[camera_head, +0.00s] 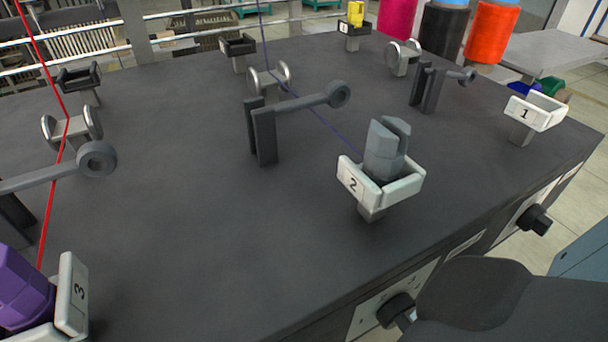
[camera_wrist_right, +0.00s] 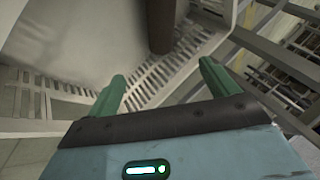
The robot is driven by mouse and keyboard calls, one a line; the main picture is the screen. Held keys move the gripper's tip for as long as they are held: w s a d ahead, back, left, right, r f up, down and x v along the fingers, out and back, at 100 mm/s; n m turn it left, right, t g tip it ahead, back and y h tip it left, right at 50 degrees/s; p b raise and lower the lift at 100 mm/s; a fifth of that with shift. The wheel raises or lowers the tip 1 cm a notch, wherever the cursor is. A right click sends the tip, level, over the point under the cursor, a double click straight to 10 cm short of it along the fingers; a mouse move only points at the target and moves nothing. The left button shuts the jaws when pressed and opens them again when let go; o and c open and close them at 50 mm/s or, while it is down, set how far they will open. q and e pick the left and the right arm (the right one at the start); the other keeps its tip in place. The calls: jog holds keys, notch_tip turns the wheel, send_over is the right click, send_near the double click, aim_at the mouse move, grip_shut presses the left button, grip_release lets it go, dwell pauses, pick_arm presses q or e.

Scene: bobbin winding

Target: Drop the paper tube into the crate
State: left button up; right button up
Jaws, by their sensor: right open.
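In the right wrist view my right gripper (camera_wrist_right: 162,71) has its two green fingers spread wide with nothing between them. A dark brown cylinder (camera_wrist_right: 160,30), which looks like the paper tube, shows beyond the fingertips and apart from them, cut off by the top edge. Behind it is a pale grey, slotted surface (camera_wrist_right: 70,92) that looks like the crate. I cannot tell whether the tube rests on it or hangs above it. Neither gripper shows in the head view.
In the head view the dark machine top carries the empty holder 1 (camera_head: 537,110), holder 2 (camera_head: 399,190) with a grey piece (camera_head: 384,150), and holder 3 (camera_head: 73,292) with a purple piece (camera_head: 20,290). Guide arms (camera_head: 300,102) and threads stand behind. Railings (camera_wrist_right: 270,60) show in the wrist view.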

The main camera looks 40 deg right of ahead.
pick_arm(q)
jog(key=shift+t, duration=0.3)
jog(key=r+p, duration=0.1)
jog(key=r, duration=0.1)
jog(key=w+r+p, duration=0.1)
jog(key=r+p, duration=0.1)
pick_arm(e)
jog(key=v, duration=0.6)
jog(key=shift+r, duration=0.2)
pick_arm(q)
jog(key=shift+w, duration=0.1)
pick_arm(e)
jog(key=shift+s, duration=0.1)
